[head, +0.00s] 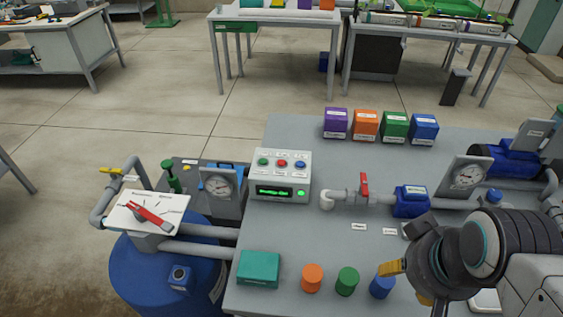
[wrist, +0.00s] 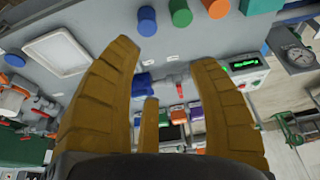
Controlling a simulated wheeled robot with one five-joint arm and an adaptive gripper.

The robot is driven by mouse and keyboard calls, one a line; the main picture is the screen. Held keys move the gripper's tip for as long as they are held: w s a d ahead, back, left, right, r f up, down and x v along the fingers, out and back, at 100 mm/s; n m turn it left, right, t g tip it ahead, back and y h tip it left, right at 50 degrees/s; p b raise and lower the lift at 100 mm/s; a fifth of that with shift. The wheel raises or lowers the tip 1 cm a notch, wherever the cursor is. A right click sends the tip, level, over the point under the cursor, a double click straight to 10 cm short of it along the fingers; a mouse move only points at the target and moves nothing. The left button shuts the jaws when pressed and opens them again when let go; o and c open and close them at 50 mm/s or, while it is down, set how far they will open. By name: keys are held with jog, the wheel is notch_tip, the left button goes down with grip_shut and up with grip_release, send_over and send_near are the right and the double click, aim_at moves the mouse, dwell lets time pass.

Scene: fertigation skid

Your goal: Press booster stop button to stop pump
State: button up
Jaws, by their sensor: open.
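A grey control box (head: 281,188) stands on the near bench, with a lit green display and a row of green, red (head: 282,162) and blue buttons on top. The labels are too small to read, so I cannot confirm which is the booster stop. The box also shows in the wrist view (wrist: 254,73), right of the fingers. A small blue pump unit (head: 410,202) sits on the pipe to its right. My gripper (head: 406,284) is at the lower right, right of the box and apart from it. Its yellow fingers (wrist: 166,62) are spread and empty.
A red-handled valve (head: 364,186) and a gauge (head: 465,177) stand right of the box. Orange, green and blue cylinders (head: 347,281) and a teal box (head: 258,269) line the front edge. Several coloured blocks (head: 365,125) stand behind.

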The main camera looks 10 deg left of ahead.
grip_shut()
dwell(0.3)
dwell(0.4)
jog(key=c, duration=1)
grip_release()
